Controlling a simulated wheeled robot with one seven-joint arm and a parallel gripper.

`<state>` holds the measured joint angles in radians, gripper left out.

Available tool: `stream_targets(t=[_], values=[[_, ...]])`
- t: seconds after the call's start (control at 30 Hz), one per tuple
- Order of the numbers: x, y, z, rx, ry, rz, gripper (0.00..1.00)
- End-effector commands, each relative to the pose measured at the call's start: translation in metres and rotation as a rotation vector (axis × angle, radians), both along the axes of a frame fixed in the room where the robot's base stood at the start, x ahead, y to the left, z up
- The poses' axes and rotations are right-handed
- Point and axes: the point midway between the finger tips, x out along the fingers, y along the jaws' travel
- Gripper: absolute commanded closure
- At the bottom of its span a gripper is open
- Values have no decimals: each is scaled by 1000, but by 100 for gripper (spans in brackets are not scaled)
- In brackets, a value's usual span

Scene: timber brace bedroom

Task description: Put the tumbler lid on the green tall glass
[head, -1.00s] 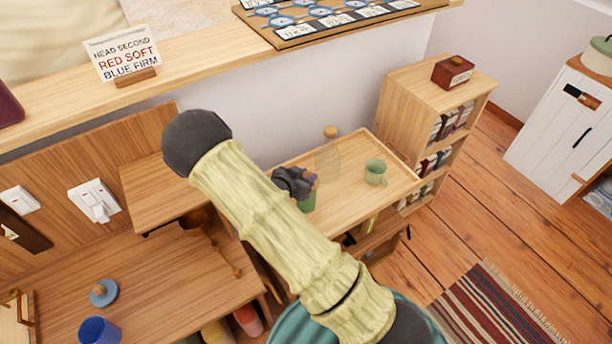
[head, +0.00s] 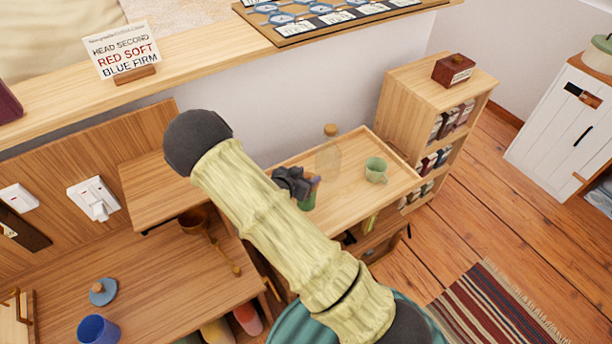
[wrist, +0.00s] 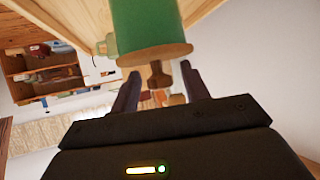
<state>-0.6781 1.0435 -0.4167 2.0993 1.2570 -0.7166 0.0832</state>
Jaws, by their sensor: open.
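The green tall glass (head: 307,200) stands on the wooden tray-like top, partly hidden by my gripper (head: 314,181). In the wrist view the green glass (wrist: 150,22) is upside down at the top, with a tan disc (wrist: 155,53) across its mouth. A brown knob (wrist: 157,75) sticks out from the disc; together they look like the tumbler lid, seated on the glass or very close to it. My gripper (wrist: 160,70) is open, with one finger on each side of the knob and visible gaps beside it.
A clear vessel with a tan knob (head: 330,130) and a pale green mug (head: 376,170) stand near the glass on the tray top (head: 345,205). A blue lid (head: 103,291) and blue cup (head: 98,331) are on the desk at left. A shelf (head: 415,88) stands behind.

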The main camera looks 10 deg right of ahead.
Motion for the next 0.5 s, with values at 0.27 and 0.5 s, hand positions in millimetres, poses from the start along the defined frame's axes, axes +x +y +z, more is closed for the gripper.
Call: stream_targets(t=[0.27, 0.5], values=[[-14, 17, 22, 1, -1, 3, 54], [-42, 49, 46, 2, -1, 4, 54]])
